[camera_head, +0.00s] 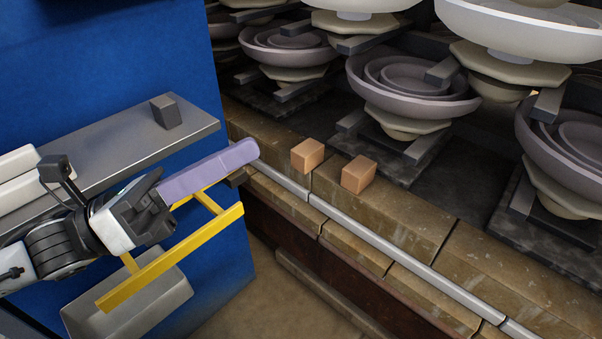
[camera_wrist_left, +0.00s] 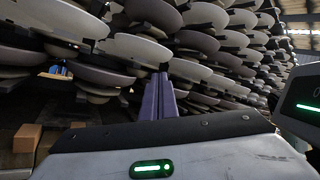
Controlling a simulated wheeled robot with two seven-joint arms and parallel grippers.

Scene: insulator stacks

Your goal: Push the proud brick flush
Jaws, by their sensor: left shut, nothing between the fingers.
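Two small orange-brown bricks stand on the stone-like deck edge in the head view, a left one (camera_head: 307,155) and a right one (camera_head: 358,174), with a gap between them. My left gripper (camera_head: 242,153) has long lavender fingers, shut and empty. In the picture its tips are left of the left brick, apart from it. A dark brown block end (camera_head: 238,177) shows just under the tips; I cannot tell whether they touch it. In the left wrist view the shut fingers (camera_wrist_left: 159,98) point at the stacks, and a brick (camera_wrist_left: 27,138) shows low at the left. My right gripper is out of view.
Grey insulator stacks (camera_head: 412,92) crowd the deck behind the bricks. A pale metal strip (camera_head: 375,240) runs along the deck edge. A yellow frame (camera_head: 175,258) lies below my left gripper. A grey shelf (camera_head: 105,140) carries a dark cube (camera_head: 166,111) before a blue panel (camera_head: 120,60).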

